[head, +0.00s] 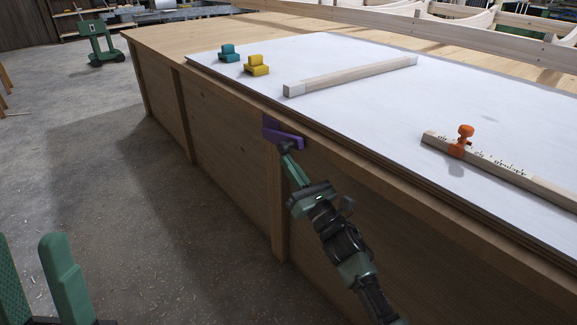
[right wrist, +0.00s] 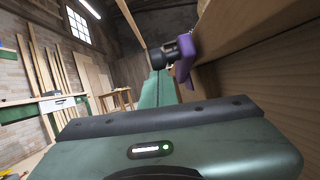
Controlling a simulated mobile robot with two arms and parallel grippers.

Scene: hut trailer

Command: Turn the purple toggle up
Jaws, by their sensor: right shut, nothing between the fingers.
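The purple toggle (head: 285,136) is mounted on the side of the wooden bench, just below its top edge. Its lever lies roughly level, tipping slightly down to the right in the head view. My right gripper (head: 288,150) is shut and empty, with its tips right under the lever. In the right wrist view, the dark fingertip (right wrist: 163,56) is against or very close to the purple toggle (right wrist: 184,66); I cannot tell if they touch. My left gripper (head: 36,285) is at the bottom left, its fingers apart, over the floor and away from the toggle.
The wooden bench (head: 221,126) carries a white board (head: 400,105). On the board are a teal block (head: 229,53), a yellow block (head: 257,66), a wooden bar (head: 350,75) and a ruled strip with an orange clamp (head: 464,137). Open floor (head: 100,180) lies left.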

